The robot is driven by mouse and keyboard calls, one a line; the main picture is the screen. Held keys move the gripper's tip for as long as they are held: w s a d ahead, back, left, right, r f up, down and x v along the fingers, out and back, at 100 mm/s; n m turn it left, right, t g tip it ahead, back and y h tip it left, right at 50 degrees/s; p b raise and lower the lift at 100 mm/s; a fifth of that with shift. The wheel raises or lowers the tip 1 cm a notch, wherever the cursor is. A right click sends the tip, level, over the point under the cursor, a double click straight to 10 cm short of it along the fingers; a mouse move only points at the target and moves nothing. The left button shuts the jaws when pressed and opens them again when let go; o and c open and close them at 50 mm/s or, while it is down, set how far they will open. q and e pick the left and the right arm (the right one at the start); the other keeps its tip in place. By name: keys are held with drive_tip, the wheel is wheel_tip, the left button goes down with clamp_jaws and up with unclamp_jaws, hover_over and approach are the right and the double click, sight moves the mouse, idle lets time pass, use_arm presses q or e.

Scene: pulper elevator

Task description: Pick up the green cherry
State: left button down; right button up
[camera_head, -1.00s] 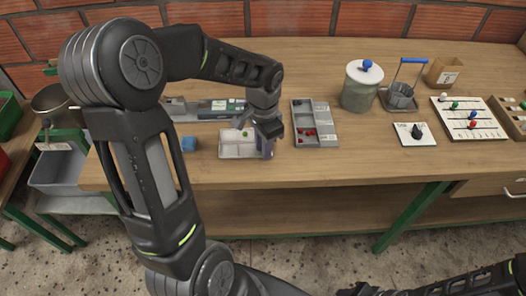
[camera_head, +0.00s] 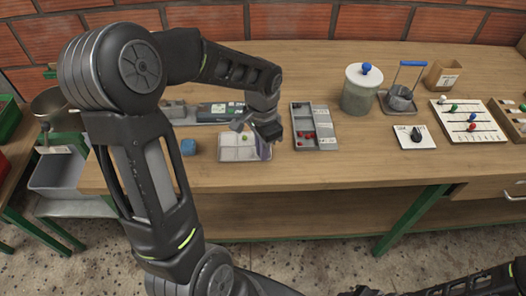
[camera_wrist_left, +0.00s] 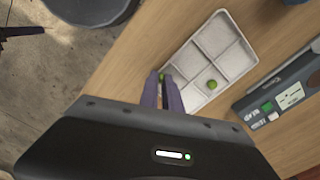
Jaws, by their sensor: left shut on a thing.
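A white sectioned tray (camera_head: 225,157) lies on the bench, and it also shows in the left wrist view (camera_wrist_left: 208,38). My left gripper (camera_head: 264,152) is at the tray's right side in the head view. In the left wrist view its purple-grey fingers (camera_wrist_left: 165,82) are shut on a small green cherry (camera_wrist_left: 161,76), mostly hidden between the tips. Another green cherry (camera_wrist_left: 212,84) lies in a tray compartment. My right arm shows only in part at the bottom right of the head view; its jaws are not clear.
A grey box with red cherries (camera_head: 322,142) stands right of the tray. A grey device (camera_wrist_left: 285,98) lies behind the tray. A lidded jar (camera_head: 358,98) stands further right. The bench front is clear.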

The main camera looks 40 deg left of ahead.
use_arm(q)
wheel_tip(320, 180, up, 10)
idle(0.4)
drive_tip(key=shift+f, duration=0.15)
idle(0.3)
